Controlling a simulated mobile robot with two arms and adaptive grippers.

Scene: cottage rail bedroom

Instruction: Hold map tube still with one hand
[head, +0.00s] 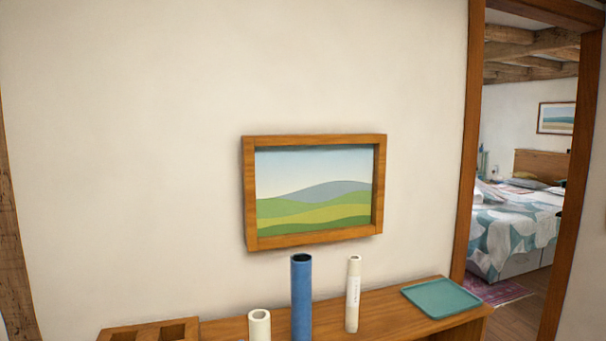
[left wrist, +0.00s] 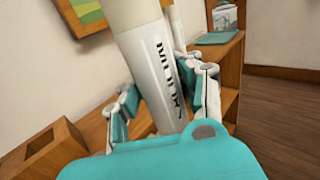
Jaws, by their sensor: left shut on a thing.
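My left gripper (left wrist: 158,88) is shut on a pale tube (left wrist: 160,72) in the left wrist view, with one finger on each side of it. The tube has a cream upper part and a white label with dark lettering that I cannot read clearly. It looks like the short cream tube (head: 259,325) with an open top in the head view, whose lower part is cut off by the frame. A blue tube (head: 301,300) and a slim white tube (head: 353,295) stand upright to its right.
The tubes stand along a wooden shelf (head: 395,315) against the wall. A wooden holder with square openings (head: 150,332) is at the left, and a teal tray (head: 441,297) at the right. A framed landscape (head: 315,190) hangs above. A doorway opens at right.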

